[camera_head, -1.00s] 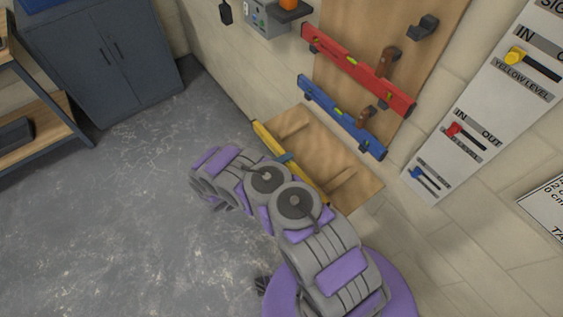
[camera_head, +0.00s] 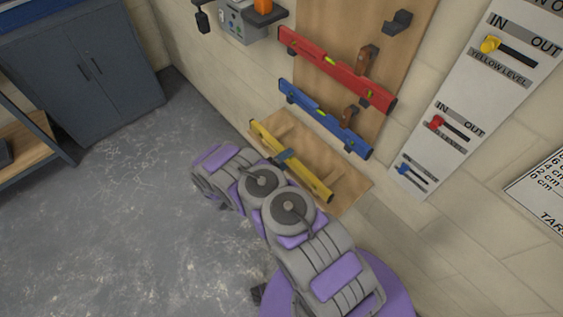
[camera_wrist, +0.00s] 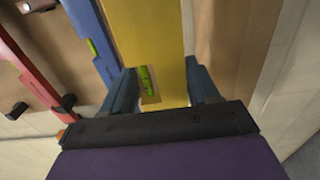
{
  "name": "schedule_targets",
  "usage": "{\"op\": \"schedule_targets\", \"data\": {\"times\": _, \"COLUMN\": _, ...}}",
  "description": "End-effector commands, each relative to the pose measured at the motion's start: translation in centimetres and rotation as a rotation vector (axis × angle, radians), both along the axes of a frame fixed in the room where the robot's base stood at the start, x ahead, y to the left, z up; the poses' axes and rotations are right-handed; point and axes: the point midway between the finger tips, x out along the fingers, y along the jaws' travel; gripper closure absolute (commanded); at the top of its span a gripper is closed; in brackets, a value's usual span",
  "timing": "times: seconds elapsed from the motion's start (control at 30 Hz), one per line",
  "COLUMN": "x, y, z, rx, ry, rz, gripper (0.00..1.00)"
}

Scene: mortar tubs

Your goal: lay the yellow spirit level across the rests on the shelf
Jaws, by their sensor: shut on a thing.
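The yellow spirit level (camera_head: 312,180) lies slanted over the low wooden shelf (camera_head: 352,192) in the head view. My gripper (camera_head: 284,157) is around its middle. In the wrist view my gripper (camera_wrist: 168,90) has one finger on each side of the yellow level (camera_wrist: 145,35), near its green vial. The shelf's rests are mostly hidden behind the level and my arm; a bit of one rest (camera_head: 334,180) shows near the right end. I cannot tell whether the level touches the rests.
A blue level (camera_head: 325,120) and a red level (camera_head: 335,70) hang on brackets on the wooden board above the shelf. A sign with coloured sliders (camera_head: 470,90) is on the wall at right. A grey cabinet (camera_head: 85,75) stands at left. The floor (camera_head: 130,220) is clear.

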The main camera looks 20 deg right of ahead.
Motion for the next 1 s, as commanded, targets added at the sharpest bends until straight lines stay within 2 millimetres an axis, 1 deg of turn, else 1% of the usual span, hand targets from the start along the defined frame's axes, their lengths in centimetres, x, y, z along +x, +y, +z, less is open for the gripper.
{"op": "schedule_targets", "data": {"times": 1.0, "x": 2.1, "y": -5.8, "z": -0.1, "rx": -0.004, "ry": 0.0, "rz": -0.003, "gripper": 0.74}}
